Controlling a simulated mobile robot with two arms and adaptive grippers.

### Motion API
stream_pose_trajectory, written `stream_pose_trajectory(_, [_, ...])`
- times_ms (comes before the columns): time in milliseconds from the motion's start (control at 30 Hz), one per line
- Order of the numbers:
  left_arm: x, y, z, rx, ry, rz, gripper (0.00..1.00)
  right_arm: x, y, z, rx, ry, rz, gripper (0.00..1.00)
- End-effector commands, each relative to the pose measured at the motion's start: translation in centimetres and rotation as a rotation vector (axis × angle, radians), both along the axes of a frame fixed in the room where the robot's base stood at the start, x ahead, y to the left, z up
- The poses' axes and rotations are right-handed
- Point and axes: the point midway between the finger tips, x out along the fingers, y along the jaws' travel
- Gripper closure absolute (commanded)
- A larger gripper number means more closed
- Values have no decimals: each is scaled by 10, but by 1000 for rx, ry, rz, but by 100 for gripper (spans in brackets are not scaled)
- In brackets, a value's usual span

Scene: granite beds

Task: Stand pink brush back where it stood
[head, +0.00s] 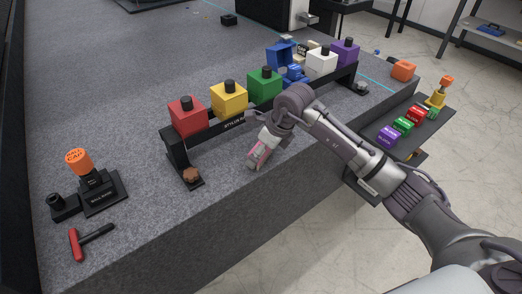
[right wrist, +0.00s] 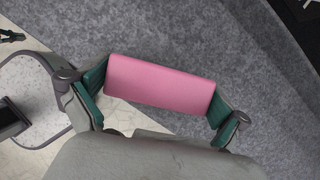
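The pink brush shows as a pink block (right wrist: 160,84) between the green finger pads of my right gripper (right wrist: 158,92) in the right wrist view. Both pads touch its ends. In the head view my right gripper (head: 263,148) is low at the front edge of the granite bed, in front of the black rack. A little pink of the brush (head: 260,155) shows there between the fingers; the rest of it is hidden. I cannot tell whether it touches the bed.
A black rack (head: 208,132) carries red (head: 188,118), yellow (head: 229,101), green (head: 264,86), white (head: 321,64) and purple (head: 345,53) blocks. A side shelf (head: 385,124) holds small blocks.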

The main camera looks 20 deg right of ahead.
Motion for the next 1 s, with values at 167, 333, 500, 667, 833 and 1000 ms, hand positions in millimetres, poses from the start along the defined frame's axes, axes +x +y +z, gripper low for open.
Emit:
stream_pose_trajectory(167, [2,0,1,0,-6,0,100,0,0,1,0,0,0,0])
stream_pose_trajectory(333, [3,1,0,-1,-15,0,100,-2,-4,14,-2,-3,0,0])
stream_pose_trajectory(500, [-4,2,-9,2,-5,-3,100,-12,-14,47,-2,-5,-1,0])
stream_pose_trajectory(667, [-9,3,-15,2,-3,-7,100,-23,-23,78,-2,-4,-1,0])
stream_pose_trajectory(833, [-16,3,-22,2,5,-8,100,-30,-30,102,-1,-3,-1,0])
stream_pose_trajectory(1000, [-23,3,-26,1,14,-7,100,-35,-33,111,-1,0,0,0])
